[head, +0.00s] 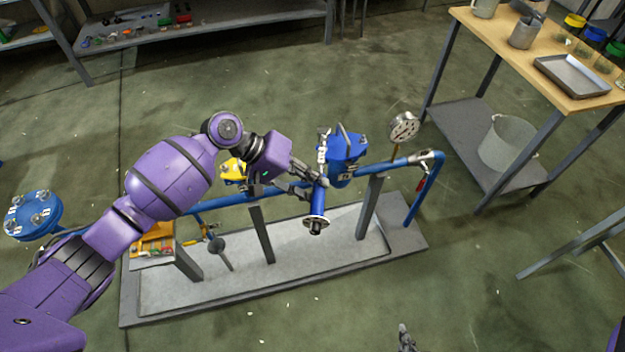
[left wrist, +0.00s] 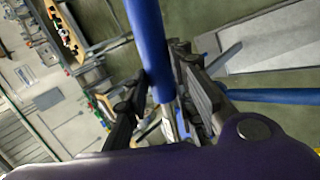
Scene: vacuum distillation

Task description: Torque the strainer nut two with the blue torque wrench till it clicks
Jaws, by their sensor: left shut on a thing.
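The blue torque wrench (head: 318,203) is in my left gripper (head: 312,184). Its blue handle points toward the camera and its other end lies against the left side of the blue strainer (head: 345,158). Whether it sits on a nut there is not clear. In the left wrist view the blue handle (left wrist: 147,50) runs between the two fingers of my left gripper (left wrist: 158,98), with a silvery part below it. Strainer nut two cannot be singled out. The tips of my right gripper (head: 405,338) seem to show at the bottom edge, away from the rig.
The blue pipe (head: 375,168) runs across a grey base plate (head: 300,290) on several posts. A pressure gauge (head: 403,127) stands right of the strainer. A yellow fitting (head: 232,168) is to the left. A wooden-topped bench (head: 500,45) stands at the right. The front floor is clear.

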